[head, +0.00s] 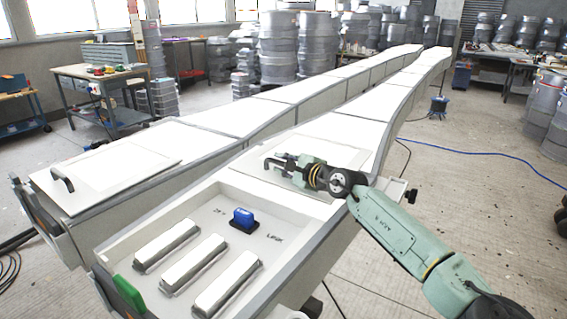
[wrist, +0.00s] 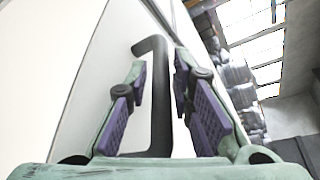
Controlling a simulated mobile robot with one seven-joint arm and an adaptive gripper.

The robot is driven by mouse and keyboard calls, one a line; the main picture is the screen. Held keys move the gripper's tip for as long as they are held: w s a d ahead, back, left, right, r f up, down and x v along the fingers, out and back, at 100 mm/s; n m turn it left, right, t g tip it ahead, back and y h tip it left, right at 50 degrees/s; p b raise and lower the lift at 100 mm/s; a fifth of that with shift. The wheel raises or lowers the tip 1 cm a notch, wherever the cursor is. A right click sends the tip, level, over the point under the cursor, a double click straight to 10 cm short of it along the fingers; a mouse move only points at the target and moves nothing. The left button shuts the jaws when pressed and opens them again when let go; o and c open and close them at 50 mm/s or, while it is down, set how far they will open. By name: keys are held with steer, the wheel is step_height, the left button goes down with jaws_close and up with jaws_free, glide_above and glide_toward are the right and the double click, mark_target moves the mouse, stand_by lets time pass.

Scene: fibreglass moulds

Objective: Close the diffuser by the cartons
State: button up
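The near long white body (head: 318,128), which I take for the diffuser, has an open shallow bay (head: 318,222) at its front end. White oblong blocks (head: 228,284), perhaps the cartons, lie in this bay. Behind the bay is a flat white panel (head: 312,190) with a black bar handle, seen clearly in the wrist view (wrist: 160,95). My gripper (head: 276,163) is over this panel. In the wrist view my gripper (wrist: 160,70) is open, with the handle between its fingers and gaps on both sides. My gripper partly hides the handle in the head view.
A blue block (head: 243,217) on a dark base sits in the bay near small lettering. A neighbouring white body (head: 110,166) has a covered end with a black handle (head: 62,179). A workbench (head: 100,72) stands at left. The floor at right is mostly clear, crossed by a blue cable (head: 500,156).

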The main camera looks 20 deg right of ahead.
steer(key=shift+c, duration=0.2)
jaws_close()
stand_by(0.5)
